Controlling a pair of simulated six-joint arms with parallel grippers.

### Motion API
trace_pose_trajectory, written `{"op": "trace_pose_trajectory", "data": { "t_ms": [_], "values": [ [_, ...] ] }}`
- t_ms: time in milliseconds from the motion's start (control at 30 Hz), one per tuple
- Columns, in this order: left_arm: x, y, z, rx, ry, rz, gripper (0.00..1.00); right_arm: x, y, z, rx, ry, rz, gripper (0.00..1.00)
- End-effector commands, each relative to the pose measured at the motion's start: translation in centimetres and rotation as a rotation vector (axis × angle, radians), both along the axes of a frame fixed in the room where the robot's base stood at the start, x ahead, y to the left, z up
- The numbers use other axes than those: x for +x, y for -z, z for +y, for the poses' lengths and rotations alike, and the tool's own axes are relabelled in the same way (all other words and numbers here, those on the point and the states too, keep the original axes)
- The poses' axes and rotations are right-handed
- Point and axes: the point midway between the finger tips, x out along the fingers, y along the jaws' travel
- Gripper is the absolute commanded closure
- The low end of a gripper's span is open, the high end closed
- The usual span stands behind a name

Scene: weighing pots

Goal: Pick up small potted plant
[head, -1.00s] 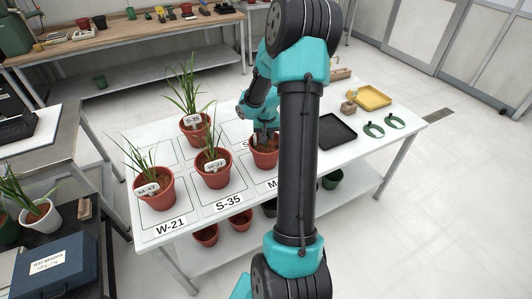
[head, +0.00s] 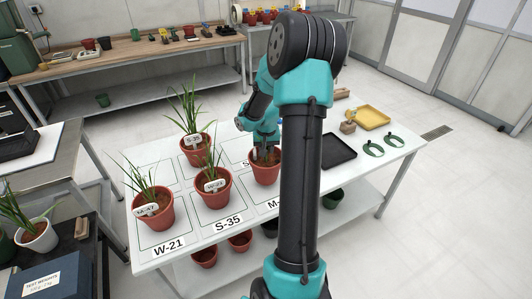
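Several potted grass-like plants in terracotta pots stand on the white table. One pot tagged S-35 (head: 195,156) is at the back. A pot tagged W-23 (head: 213,193) is in the middle, and one with a partly readable tag (head: 154,212) is at the front left. Another red pot (head: 265,174) stands at the right, partly behind my arm. My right gripper (head: 265,152) points down at this pot's top, its fingertips at or inside the rim. Its finger gap and any plant there are mostly hidden. My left gripper is not in view.
The white table (head: 170,256) has marked squares labelled W-21 and S-35. A black tray (head: 338,152), yellow tray (head: 374,118) and green rings (head: 373,149) lie to the right. A dark side table with a white pot (head: 38,236) and blue box (head: 50,276) is at left.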

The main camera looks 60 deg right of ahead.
Motion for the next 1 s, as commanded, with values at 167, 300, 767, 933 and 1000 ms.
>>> {"op": "trace_pose_trajectory", "data": {
  "t_ms": [167,300,767,933,1000],
  "values": [
    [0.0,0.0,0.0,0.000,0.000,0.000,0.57,-0.3,-0.8,0.6,-0.001,-0.001,0.000,1.00],
    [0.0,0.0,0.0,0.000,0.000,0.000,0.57,-0.8,-0.9,1.7,-0.002,-0.001,-0.001,1.00],
    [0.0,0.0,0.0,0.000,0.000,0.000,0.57,-4.1,-1.7,9.5,-0.001,-0.003,-0.002,1.00],
    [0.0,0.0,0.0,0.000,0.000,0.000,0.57,-5.2,-2.0,12.3,0.000,-0.002,-0.001,1.00],
    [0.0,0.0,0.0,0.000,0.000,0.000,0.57,-5.6,-2.1,13.1,-0.001,-0.003,-0.002,1.00]
  ]
}}
